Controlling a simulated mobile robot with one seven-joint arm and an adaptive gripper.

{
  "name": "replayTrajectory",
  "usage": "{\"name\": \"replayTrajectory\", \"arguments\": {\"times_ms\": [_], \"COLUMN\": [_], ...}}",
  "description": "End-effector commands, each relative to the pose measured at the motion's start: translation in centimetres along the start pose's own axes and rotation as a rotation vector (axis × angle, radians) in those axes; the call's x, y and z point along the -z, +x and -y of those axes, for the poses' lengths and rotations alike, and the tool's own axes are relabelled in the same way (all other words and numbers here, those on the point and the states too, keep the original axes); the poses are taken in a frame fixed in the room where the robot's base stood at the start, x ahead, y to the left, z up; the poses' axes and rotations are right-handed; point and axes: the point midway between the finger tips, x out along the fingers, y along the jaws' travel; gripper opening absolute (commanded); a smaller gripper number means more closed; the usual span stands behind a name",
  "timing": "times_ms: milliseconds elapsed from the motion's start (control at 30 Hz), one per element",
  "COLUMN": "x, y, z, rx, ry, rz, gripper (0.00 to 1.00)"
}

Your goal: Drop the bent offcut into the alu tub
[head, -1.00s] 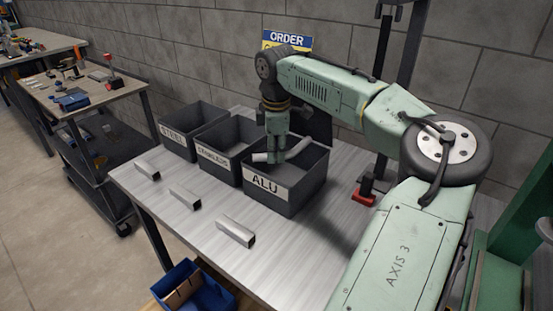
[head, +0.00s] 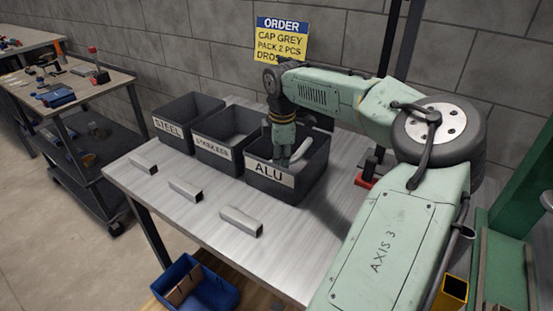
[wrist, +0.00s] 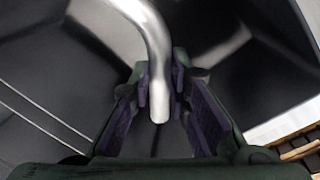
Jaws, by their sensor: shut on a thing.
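The bent offcut (head: 303,149) is a silvery, curved tube. My gripper (head: 281,160) is shut on it, with its fingers pointing down inside the alu tub. The alu tub (head: 270,187) is a dark grey open box with a white ALU label on its front wall. In the wrist view the offcut (wrist: 158,60) runs between the two purple-padded fingers of my gripper (wrist: 163,90) and bends away to the upper left. Dark tub walls surround it there. I cannot tell whether the offcut touches the tub's floor.
Stainless (head: 232,157) and steel (head: 172,138) tubs stand in a row to the left. Several short metal profiles, one at the right (head: 240,221), lie on the bench (head: 205,235) in front. A blue bin (head: 200,290) is below. An order sign (head: 282,40) is on the wall behind.

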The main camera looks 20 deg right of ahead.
Motion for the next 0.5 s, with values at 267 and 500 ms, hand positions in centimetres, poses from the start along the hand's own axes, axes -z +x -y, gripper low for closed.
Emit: {"name": "replayTrajectory", "arguments": {"times_ms": [267, 500], "x": [0.1, 0.1], "y": [0.5, 1.1], "z": [0.1, 0.2], "rx": [0.001, 0.0], "ry": [0.0, 0.0], "rz": [-0.001, -0.001], "gripper": [0.0, 0.0]}}
